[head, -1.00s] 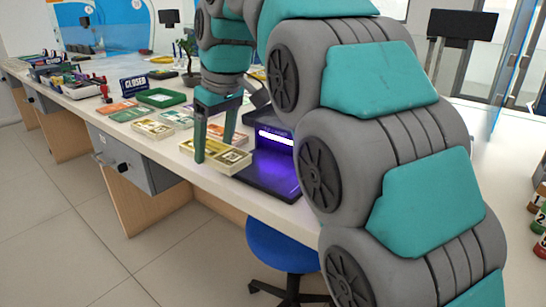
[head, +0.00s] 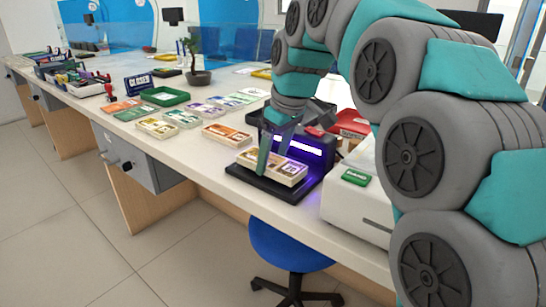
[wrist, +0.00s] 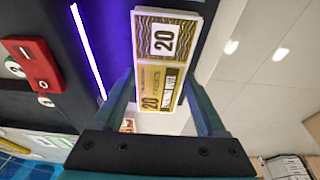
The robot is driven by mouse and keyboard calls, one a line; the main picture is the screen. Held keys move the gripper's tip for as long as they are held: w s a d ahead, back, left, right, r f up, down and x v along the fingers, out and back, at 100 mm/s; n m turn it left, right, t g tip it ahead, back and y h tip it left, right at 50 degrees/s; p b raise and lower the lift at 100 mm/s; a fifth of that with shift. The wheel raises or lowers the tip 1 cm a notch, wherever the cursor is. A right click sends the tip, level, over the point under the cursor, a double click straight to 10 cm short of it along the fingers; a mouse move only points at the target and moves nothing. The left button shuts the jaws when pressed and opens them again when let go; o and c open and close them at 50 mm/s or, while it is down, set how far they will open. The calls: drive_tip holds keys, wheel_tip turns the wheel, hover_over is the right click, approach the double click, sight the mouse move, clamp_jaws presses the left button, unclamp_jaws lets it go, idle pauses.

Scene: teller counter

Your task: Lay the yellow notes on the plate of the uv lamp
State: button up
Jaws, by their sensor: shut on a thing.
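My gripper (head: 272,156) is shut on the yellow notes (head: 284,171), a banded bundle. In the wrist view the notes (wrist: 164,60) show a "20" and sit between the two fingers (wrist: 163,108). The uv lamp (head: 318,150) is a black box with a lit violet tube. Its black plate (head: 246,181) lies in front of it, and the notes are over this plate, close to it. I cannot tell whether they touch it. The violet tube (wrist: 88,48) also shows in the wrist view, to the left of the notes.
A white machine with a green label (head: 350,200) stands right of the lamp, and a red tray (head: 352,123) behind. Orange notes (head: 227,135), other bundles and a green tray (head: 165,96) lie to the left. A blue stool (head: 285,245) is below the counter edge.

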sight(281, 165)
drive_tip(key=shift+f, duration=0.3)
drive_tip(key=shift+f, duration=0.15)
drive_tip(key=o, duration=1.5)
drive_tip(key=shift+r, duration=0.55)
drive_tip(key=shift+b+v, duration=0.3)
drive_tip(key=shift+v, duration=3.1)
